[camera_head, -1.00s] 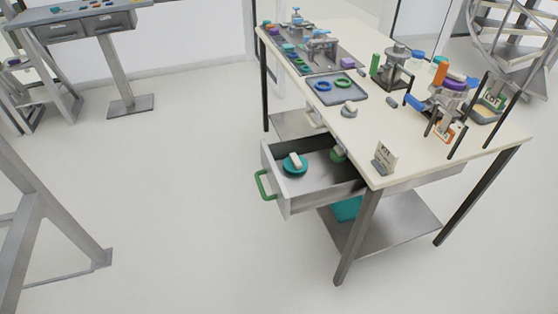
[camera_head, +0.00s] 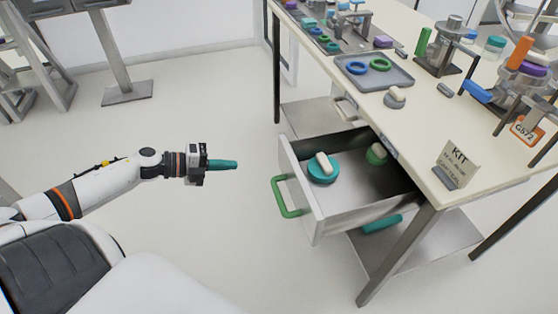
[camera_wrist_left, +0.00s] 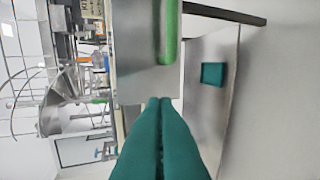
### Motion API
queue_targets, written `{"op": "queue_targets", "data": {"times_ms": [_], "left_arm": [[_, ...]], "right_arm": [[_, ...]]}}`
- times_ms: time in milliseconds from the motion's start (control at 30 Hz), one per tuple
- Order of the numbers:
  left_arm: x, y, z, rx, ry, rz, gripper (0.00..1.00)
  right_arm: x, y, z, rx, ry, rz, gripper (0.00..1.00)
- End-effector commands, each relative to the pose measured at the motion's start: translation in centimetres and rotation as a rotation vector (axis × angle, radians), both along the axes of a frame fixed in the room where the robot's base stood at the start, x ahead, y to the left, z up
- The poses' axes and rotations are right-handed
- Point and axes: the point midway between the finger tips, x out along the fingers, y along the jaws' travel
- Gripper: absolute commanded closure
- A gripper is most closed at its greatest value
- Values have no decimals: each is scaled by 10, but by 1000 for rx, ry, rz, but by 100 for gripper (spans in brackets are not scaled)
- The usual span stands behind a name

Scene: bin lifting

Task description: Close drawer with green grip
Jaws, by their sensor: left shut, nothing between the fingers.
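The drawer (camera_head: 325,213) with the green grip (camera_head: 286,197) is pulled out from the table's left side. Inside it lie a teal round piece with a white block (camera_head: 323,168) and a green round piece (camera_head: 377,153). My left gripper (camera_head: 236,164) has teal fingers, held together and empty. It is left of the drawer, pointing toward it, apart from the grip. In the left wrist view the shut fingers (camera_wrist_left: 161,105) point at the drawer front, and the green grip (camera_wrist_left: 168,32) shows beyond their tips. My right gripper is not in view.
The cream table (camera_head: 420,125) carries a grey tray with rings (camera_head: 373,70), a KIT sign (camera_head: 456,163) and several fixtures. A lower shelf (camera_head: 390,240) holds a teal item. The floor between my left arm and the drawer is clear.

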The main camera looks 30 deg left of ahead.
Motion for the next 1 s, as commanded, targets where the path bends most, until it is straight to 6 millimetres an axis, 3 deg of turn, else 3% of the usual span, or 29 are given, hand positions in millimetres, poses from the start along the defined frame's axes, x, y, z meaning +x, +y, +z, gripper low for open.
{"op": "queue_targets", "data": {"times_ms": [233, 633, 1000], "left_arm": [[30, -23, -10, -2, -5, 4, 100], [76, -63, -23, -3, -4, 6, 100], [93, -78, -26, -2, 2, 6, 100]], "right_arm": [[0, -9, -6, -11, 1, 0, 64], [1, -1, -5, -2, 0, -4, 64], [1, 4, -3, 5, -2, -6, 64]]}}
